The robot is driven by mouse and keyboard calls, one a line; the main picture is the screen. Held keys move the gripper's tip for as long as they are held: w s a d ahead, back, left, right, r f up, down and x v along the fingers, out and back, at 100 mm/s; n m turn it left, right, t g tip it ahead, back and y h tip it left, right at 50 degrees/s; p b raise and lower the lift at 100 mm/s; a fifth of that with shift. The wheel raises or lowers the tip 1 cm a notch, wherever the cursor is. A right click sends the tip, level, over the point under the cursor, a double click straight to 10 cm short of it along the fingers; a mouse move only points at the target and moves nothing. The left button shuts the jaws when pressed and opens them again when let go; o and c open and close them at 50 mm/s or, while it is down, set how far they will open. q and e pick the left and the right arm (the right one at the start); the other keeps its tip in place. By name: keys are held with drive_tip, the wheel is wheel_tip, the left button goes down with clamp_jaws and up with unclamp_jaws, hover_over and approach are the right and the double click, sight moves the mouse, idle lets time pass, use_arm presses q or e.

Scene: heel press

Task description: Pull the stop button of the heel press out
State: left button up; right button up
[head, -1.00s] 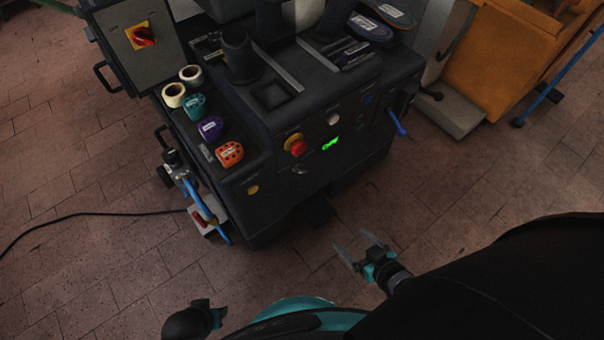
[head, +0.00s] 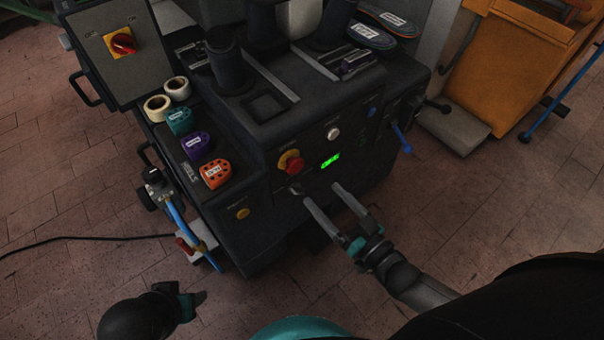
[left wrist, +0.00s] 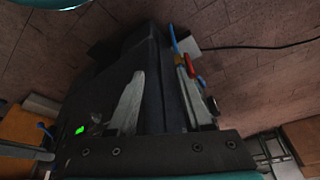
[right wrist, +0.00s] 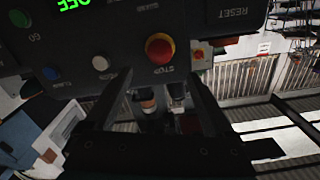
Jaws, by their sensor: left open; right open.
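The stop button (head: 291,162) is a red knob on a yellow ring on the front panel of the dark heel press (head: 270,105). In the right wrist view the red stop button (right wrist: 159,47) shows beside the word STOP, just beyond the fingertips. My right gripper (head: 320,193) is open and empty, in front of the panel, low and to the right of the button. Its fingers look apart from the button. My left gripper (head: 192,302) is low at the left in the head view, away from the button; the left wrist view shows its fingers (left wrist: 158,80) open and empty.
A green display (head: 330,160) and a white button (head: 333,133) sit right of the stop button. A blue lever (head: 401,139) sticks out at the press's right. Blue hoses (head: 178,218) run at its left corner.

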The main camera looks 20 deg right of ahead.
sight(298, 168)
drive_tip(key=b+x, duration=0.2)
drive_tip(key=x, duration=0.5)
drive_tip(key=shift+f, duration=0.15)
drive_tip(key=shift+w+a, duration=0.1)
drive_tip(key=shift+w, duration=0.2)
use_arm(q)
drive_tip(key=shift+w+d+r+t+h+b, duration=0.15)
drive_tip(key=shift+w+d+r+t, duration=0.2)
drive_tip(key=shift+r, duration=0.3)
drive_tip(key=shift+w+d+r+t+h+b, duration=0.1)
drive_tip(key=shift+w+d+r+t, duration=0.25)
drive_tip(key=shift+r, duration=0.35)
drive_tip(key=shift+w+d+r+t+h+b, duration=0.15)
drive_tip(key=shift+w+d+r+t, duration=0.2)
drive_tip(key=shift+r, duration=0.3)
use_arm(e)
drive_tip(key=shift+x, duration=0.75)
use_arm(q)
drive_tip(key=shift+s+a, duration=0.1)
use_arm(e)
drive_tip(key=shift+c, duration=0.2)
clamp_jaws()
